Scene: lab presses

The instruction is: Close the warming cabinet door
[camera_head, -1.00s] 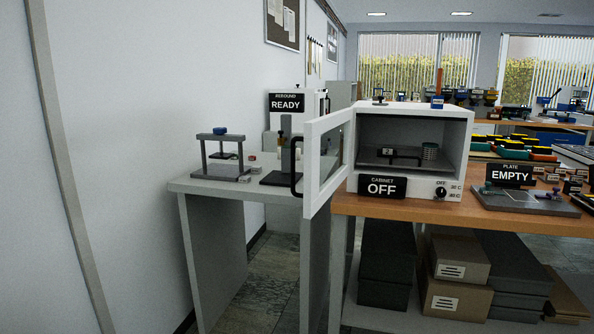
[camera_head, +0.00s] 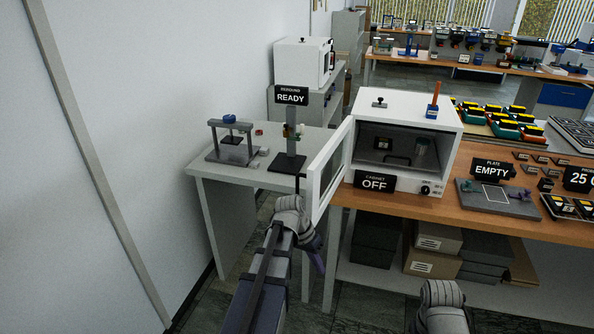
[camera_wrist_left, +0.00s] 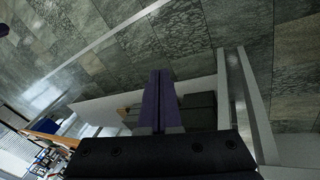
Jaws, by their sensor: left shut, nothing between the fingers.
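The warming cabinet (camera_head: 410,105) is a white box on the wooden bench, with a dark interior holding a few items. Its white-framed door (camera_head: 341,146) stands open, swung out from the cabinet's left side towards me. My left gripper (camera_head: 319,264), with purple fingers, is just below and in front of the door's lower part. In the left wrist view the purple fingers (camera_wrist_left: 160,76) are together and empty, over the floor. Part of my right arm shows at the bottom right; its gripper is out of frame.
A grey side table (camera_head: 228,172) with a small press and a stand is left of the door, with a READY sign (camera_head: 291,96) behind. A plate fixture (camera_head: 497,197) is right of the cabinet. Boxes (camera_head: 432,264) fill the shelf below the bench.

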